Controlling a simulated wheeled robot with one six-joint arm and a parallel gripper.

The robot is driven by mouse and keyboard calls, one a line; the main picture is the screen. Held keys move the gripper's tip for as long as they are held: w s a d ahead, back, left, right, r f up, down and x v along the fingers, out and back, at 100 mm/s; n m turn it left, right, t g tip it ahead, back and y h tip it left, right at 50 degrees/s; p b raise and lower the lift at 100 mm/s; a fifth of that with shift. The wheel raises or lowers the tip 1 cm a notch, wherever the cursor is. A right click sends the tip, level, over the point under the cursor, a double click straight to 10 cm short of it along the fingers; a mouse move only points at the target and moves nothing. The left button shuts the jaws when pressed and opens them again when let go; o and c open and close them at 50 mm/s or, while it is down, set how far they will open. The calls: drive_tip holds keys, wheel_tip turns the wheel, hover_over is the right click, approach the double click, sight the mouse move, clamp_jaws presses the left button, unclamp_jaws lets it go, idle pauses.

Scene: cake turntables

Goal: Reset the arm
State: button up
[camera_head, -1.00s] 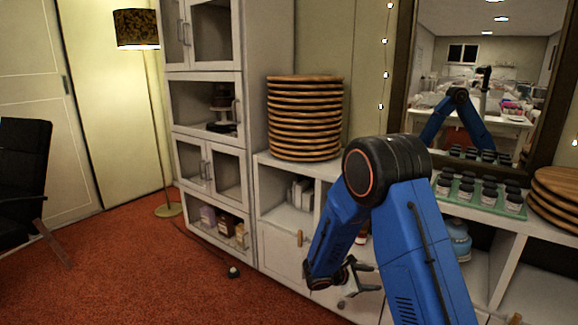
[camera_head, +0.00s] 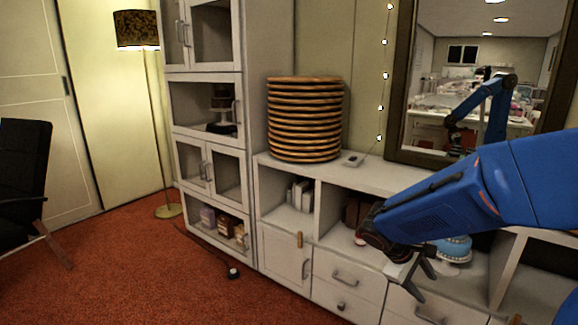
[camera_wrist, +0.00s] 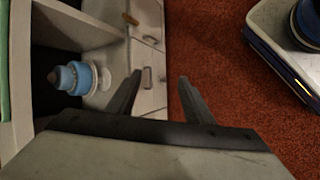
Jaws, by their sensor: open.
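My arm (camera_head: 455,200) is blue and reaches in from the right in the head view. My gripper (camera_head: 418,282) is open and empty at its end, in front of the drawers of the low white cabinet. In the wrist view my gripper (camera_wrist: 158,84) shows both dark fingers spread apart with nothing between them. The arm hides the right part of the cabinet top.
A stack of round wooden boards (camera_head: 305,120) stands on the low cabinet (camera_head: 272,205). A blue cake (camera_head: 455,248) sits on a shelf, also in the wrist view (camera_wrist: 84,78). A mirror (camera_head: 425,100) leans behind.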

drive_tip(key=s+a+r+m+t+y, duration=0.1)
drive_tip(key=s+a+r+m+y, duration=0.1)
drive_tip(key=s, duration=0.5)
drive_tip(key=s+a+r+m+t+y, duration=0.1)
drive_tip(key=s+a+r+m+y, duration=0.1)
drive_tip(key=s, duration=0.4)
drive_tip(key=s+a+r+m+t+y, duration=0.1)
drive_tip(key=s+a+r+m+y, duration=0.2)
drive_tip(key=s, duration=0.4)
drive_tip(key=shift+s+r+t, duration=0.35)
drive_tip(key=shift+t, duration=0.05)
